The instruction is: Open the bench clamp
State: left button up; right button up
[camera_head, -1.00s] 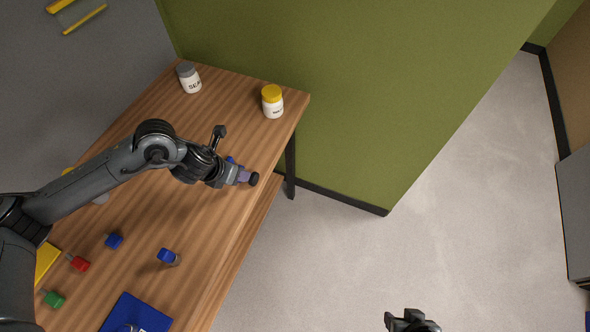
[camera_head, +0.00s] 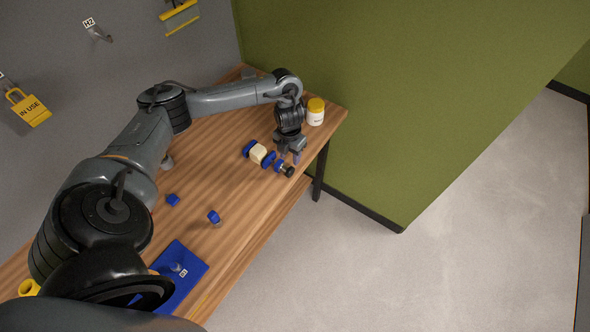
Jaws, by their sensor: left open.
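The bench clamp (camera_head: 268,160) sits on the wooden bench near its front edge, toward the far right end. It has blue jaws on either side of a cream-coloured block (camera_head: 258,153), which looks held between them. A dark knob (camera_head: 288,171) sticks out on the clamp's right side, toward the bench edge. My right gripper is not in view.
A yellow-lidded jar (camera_head: 316,112) stands close behind my left gripper. Small blue-topped pieces (camera_head: 214,217) and a blue mat (camera_head: 190,270) lie nearer on the wooden bench (camera_head: 225,180).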

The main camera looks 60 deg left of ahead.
aim_at(290, 168)
pick_arm(q)
notch_tip(290, 168, down, 8)
jog(key=shift+f, duration=0.2)
jog(key=shift+c, duration=0.4)
grip_shut()
